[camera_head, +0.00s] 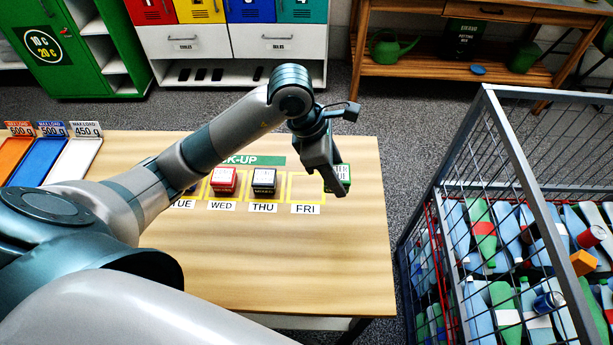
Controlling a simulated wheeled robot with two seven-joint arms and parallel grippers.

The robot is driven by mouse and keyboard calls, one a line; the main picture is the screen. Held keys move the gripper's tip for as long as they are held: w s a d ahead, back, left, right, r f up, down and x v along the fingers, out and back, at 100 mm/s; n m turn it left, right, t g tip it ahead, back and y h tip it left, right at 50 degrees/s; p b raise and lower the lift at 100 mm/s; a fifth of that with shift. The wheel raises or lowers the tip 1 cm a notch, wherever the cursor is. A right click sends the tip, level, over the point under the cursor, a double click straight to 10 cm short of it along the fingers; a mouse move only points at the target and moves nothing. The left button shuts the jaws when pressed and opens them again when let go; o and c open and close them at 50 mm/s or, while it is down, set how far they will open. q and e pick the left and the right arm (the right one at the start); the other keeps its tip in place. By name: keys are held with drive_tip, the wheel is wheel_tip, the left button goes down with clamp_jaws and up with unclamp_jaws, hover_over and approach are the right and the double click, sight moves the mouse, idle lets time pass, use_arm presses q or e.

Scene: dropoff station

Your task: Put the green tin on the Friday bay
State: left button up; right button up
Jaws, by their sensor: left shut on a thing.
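The green tin (344,173) has a pale label on top and is partly hidden behind my left gripper (335,187). The gripper is shut on the tin, near the table's right edge. The Friday bay (305,200) is a yellow outlined square above the FRI label, and its visible part is empty. The tin is just right of this bay; I cannot tell whether it touches the table. My right gripper is not in view.
A red tin (223,181) stands in the WED bay and a black tin (264,182) in the THU bay. My left arm hides most of the TUE bay. The table (330,260) is clear in front. A wire cage (490,110) of bottles stands at right.

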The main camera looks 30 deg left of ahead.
use_arm(q)
drive_tip(key=a+f+p, duration=0.1)
drive_tip(key=a, duration=0.1)
drive_tip(key=w+a+f, duration=0.1)
drive_tip(key=a+f, duration=0.1)
drive_tip(key=a, duration=0.1)
drive_tip(key=a+f+p, duration=0.1)
drive_tip(key=a+f, duration=0.1)
drive_tip(key=a, duration=0.1)
drive_tip(key=shift+w+a+p, duration=0.15)
drive_tip(key=shift+w+p, duration=0.1)
drive_tip(key=shift+p, duration=0.1)
wheel_tip(320, 180, down, 3)
drive_tip(key=shift+f+p, duration=0.2)
drive_tip(key=shift+p, duration=0.8)
drive_tip(key=shift+f, duration=0.3)
drive_tip(key=shift+f, duration=0.1)
